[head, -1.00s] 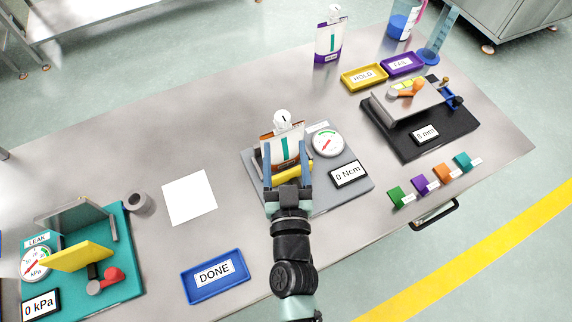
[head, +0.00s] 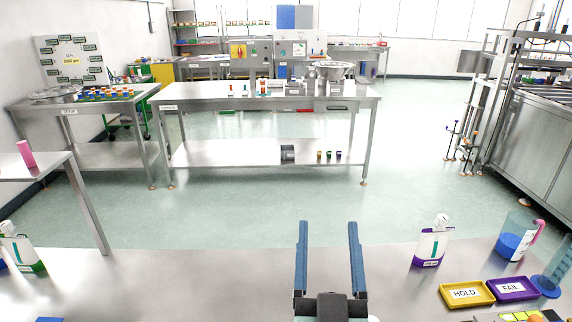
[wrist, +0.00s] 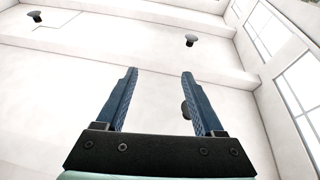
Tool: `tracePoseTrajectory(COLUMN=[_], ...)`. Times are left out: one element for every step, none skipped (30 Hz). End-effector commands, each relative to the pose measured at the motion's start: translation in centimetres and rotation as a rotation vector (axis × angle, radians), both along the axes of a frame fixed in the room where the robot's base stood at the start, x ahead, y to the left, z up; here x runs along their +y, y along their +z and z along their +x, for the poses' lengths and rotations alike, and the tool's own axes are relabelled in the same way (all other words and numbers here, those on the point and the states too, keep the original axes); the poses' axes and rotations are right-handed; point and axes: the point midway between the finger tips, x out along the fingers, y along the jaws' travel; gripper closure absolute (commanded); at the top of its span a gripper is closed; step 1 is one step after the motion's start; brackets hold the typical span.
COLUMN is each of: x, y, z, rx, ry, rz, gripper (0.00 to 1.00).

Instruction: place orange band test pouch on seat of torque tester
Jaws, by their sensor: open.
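My gripper (head: 328,226) is raised in front of the head camera, its two blue fingers wide apart with nothing between them. In the wrist view my gripper (wrist: 159,74) is also open and empty, pointing up at the white ceiling. The orange band test pouch and the torque tester are outside both current views, so how the pouch now sits on the seat cannot be seen.
A purple-band pouch (head: 430,248) stands on the near bench (head: 200,285), by the yellow HOLD tray (head: 450,301) and purple FAIL tray (head: 493,294). A blue-filled jug (head: 513,243) is at right. A green-band pouch (head: 22,252) is at left. A steel table (head: 220,153) stands beyond open floor.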

Motion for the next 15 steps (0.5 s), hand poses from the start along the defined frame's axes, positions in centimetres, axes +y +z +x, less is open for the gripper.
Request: tracePoseTrajectory(x=[1.5,2.2,3.1,3.7,4.2,4.8,5.2,5.4,5.7,5.8,5.9,6.0,6.0,6.0,6.0], y=[5.5,8.3,11.8,14.3,16.7,19.6,21.5,23.3,25.2,26.5,27.6,28.8,29.5,30.0,30.5], z=[0.1,-0.1,-0.6,-1.2,-1.9,-3.0,-3.9,-4.7,-5.9,-6.8,-7.5,-8.4,-9.0,-9.4,-9.9], rx=[-0.078,-0.114,-0.162,-0.195,-0.227,-0.269,-0.297,-0.323,-0.355,-0.377,-0.396,-0.416,-0.430,-0.440,-0.450], ry=[0.034,0.050,0.067,0.077,0.084,0.091,0.094,0.096,0.098,0.098,0.098,0.098,0.098,0.096,0.096], rz=[-0.024,-0.032,-0.041,-0.046,-0.049,-0.050,-0.047,-0.043,-0.035,-0.028,-0.021,-0.012,-0.006,0.000,0.007], gripper=[0.30,0.30,0.30,0.30,0.30,0.30,0.30,0.30,0.30,0.30,0.30,0.30,0.30,0.30,0.30])
